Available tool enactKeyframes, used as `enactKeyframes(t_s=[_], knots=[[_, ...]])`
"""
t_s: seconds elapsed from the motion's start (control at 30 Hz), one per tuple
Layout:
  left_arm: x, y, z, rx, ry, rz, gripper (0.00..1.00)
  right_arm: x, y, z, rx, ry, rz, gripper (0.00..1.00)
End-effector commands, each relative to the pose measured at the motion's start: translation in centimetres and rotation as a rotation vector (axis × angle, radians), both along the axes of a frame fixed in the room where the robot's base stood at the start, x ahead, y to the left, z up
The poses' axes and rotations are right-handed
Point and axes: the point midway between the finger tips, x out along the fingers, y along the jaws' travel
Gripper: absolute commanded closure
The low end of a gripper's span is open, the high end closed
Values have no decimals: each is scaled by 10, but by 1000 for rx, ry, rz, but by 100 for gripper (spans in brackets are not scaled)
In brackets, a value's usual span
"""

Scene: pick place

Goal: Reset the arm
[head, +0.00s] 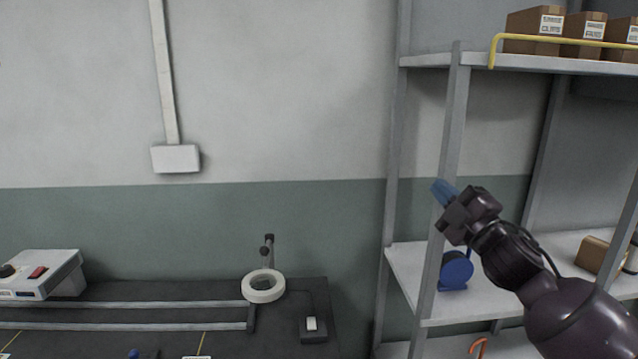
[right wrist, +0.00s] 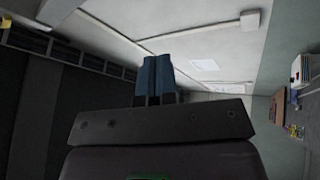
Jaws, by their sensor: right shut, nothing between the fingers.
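My right arm comes in from the lower right in the head view and is raised in front of the metal shelf rack. Its right gripper (head: 445,192) has blue fingertips pointing up and to the left, near the rack's front post. In the right wrist view the blue fingers of the right gripper (right wrist: 155,78) are together with nothing between them. My left arm and gripper do not show in either view.
The metal rack (head: 452,140) stands close behind the arm, with cardboard boxes (head: 534,28) on top and a blue round object (head: 456,270) on its middle shelf. A dark workbench with a ring lamp (head: 263,286) and a white device (head: 40,275) is at left.

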Motion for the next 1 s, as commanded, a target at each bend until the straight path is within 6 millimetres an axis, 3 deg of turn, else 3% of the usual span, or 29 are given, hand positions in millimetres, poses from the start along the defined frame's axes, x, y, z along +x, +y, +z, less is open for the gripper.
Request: enactKeyframes(t_s=[0.03, 0.1, 0.27, 0.5, 0.8, 1.0], knots=[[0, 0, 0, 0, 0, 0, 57, -3, -5, -32, 85, 90, -2, 100], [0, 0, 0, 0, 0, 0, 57, -9, -10, -70, 194, 202, -8, 100], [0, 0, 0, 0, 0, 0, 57, -34, -20, -154, 414, 427, -40, 100], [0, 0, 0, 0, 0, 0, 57, -93, -31, -268, 661, 688, -124, 100], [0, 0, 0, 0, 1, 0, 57, -196, -43, -381, 886, 904, -278, 100], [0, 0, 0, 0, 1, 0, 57, -271, -47, -439, 979, 1019, -402, 100]])
